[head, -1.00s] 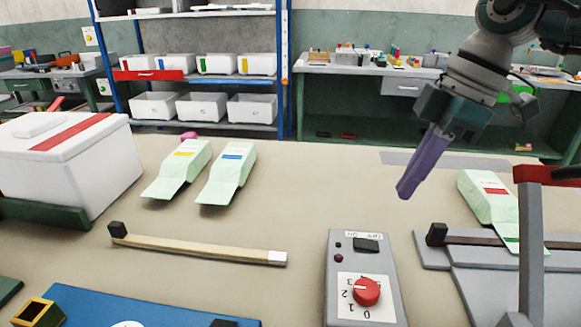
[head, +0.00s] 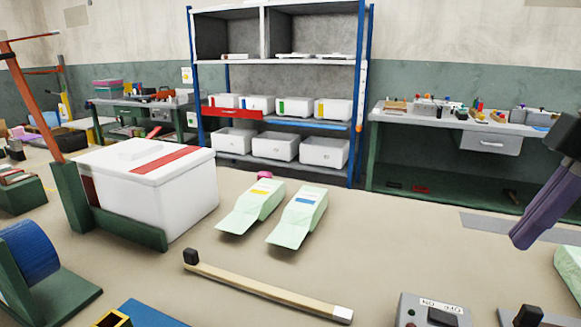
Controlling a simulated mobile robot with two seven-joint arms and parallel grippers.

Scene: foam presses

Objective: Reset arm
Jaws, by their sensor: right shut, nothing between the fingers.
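My right gripper (head: 526,230) is at the right edge of the head view, raised above the table and tilted down. Its purple fingers are shut together with nothing between them. Part of the gripper body is cut off by the frame edge. My left gripper is not in view. Two pale green foam pieces, one with a yellow label (head: 252,206) and one with a blue label (head: 299,216), lie on the table well to the left of the gripper. A third pale green piece (head: 571,266) is partly cut off at the right edge.
A white box with a red stripe (head: 185,190) stands at the left in a green holder. A wooden bar with a black knob (head: 265,287) lies in front. A grey control box (head: 433,310) is at the bottom. A blue roll (head: 32,258) is at lower left. Shelves (head: 276,122) stand behind.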

